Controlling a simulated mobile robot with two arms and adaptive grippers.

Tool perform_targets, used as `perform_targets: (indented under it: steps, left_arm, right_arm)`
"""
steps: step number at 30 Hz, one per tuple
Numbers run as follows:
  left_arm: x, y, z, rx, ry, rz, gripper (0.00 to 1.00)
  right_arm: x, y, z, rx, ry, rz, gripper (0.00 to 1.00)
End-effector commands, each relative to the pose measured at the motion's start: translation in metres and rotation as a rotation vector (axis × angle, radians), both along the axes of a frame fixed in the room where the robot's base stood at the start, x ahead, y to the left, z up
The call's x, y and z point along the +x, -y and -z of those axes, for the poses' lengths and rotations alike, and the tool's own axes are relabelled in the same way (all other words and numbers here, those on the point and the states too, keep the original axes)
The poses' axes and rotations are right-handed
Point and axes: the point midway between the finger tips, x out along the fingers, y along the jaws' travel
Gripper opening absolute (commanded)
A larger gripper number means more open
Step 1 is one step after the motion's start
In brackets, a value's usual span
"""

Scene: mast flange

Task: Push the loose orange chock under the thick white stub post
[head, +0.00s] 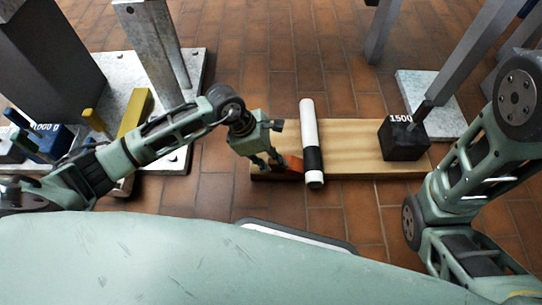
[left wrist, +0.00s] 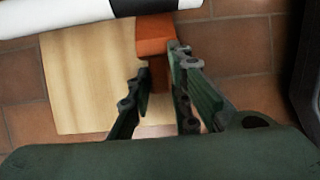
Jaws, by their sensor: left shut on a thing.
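The orange chock (head: 292,166) lies at the left part of a wooden board, just left of the thick white stub post (head: 309,120). The post has a black band and a white near end, and it lies across the board. My left gripper (head: 269,163) is shut on the chock. In the left wrist view the chock (left wrist: 155,40) runs from between the fingers (left wrist: 160,78) up to the black band of the post (left wrist: 80,12). Its far end seems to meet the post; whether any of it is underneath is hidden. My right gripper is out of view.
The wooden board (head: 352,160) lies on brick-red tiles. A black block marked 1500 (head: 403,139) sits on its right end. Metal posts on pale plates stand left and right. A yellow bar (head: 135,112) and small tools lie at the left.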

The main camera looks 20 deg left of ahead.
Motion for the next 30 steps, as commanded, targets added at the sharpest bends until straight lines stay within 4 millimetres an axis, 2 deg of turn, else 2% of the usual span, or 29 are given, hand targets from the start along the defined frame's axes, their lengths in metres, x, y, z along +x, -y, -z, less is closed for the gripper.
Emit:
perform_targets:
  steps: [2,3,9,20,23,30]
  left_arm:
    - [0.001,0.002,0.000,-0.001,0.001,0.000,0.00]
    - [0.001,0.001,0.000,-0.001,0.001,0.000,0.22]
    - [0.000,0.001,0.000,0.000,0.001,0.000,0.39]
    - [0.000,-0.001,-0.003,0.000,0.001,0.000,0.40]
    - [0.000,-0.005,-0.012,0.002,0.002,-0.001,0.40]
    - [-0.003,-0.026,-0.057,0.002,0.005,0.000,0.40]
  right_arm:
    - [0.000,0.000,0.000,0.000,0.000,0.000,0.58]
    - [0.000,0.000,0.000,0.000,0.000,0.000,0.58]
    - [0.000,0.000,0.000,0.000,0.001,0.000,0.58]
    - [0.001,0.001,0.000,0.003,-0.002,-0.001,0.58]
    - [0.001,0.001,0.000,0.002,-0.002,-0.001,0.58]
    - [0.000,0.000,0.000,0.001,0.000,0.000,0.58]
